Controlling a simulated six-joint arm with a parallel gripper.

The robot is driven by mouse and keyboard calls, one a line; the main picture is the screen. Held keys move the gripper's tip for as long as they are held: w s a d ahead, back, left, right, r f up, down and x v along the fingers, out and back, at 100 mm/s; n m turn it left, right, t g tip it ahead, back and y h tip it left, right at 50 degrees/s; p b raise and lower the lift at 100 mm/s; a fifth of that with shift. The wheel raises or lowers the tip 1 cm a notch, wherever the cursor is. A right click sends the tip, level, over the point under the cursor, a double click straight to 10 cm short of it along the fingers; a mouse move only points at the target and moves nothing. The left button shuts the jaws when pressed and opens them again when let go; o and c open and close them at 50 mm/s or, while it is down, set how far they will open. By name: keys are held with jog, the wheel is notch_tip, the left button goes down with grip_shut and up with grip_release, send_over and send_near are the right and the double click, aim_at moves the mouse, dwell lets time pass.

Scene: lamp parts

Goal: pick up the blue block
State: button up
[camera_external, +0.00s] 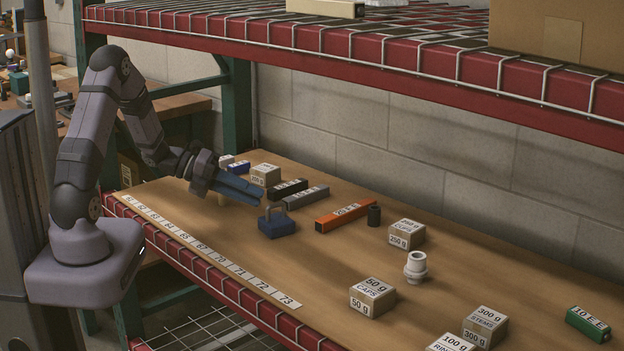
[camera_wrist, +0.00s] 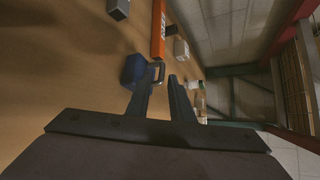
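The blue block (camera_external: 278,227) is a dark blue body with a grey loop handle on top, resting upright on the wooden shelf. In the wrist view the blue block (camera_wrist: 132,69) lies left of the fingers, its handle close to the left fingertip; I cannot tell whether they touch. My gripper (camera_external: 261,196) is open, its two blue-grey fingers reaching right, above and a little behind the block. A second, smaller blue piece (camera_external: 238,167) lies farther back, beyond the wrist.
An orange bar (camera_external: 346,217), a grey bar (camera_external: 306,198), a black bar (camera_external: 288,187) and a black cylinder (camera_external: 374,215) lie behind and right of the block. Labelled boxes such as the caps box (camera_external: 372,298) stand farther right.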

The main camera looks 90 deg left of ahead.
aim_at(276, 217)
jog(key=shift+x, duration=2.6)
jog(key=shift+d, duration=0.15)
grip_shut()
jog(key=shift+r, duration=0.2)
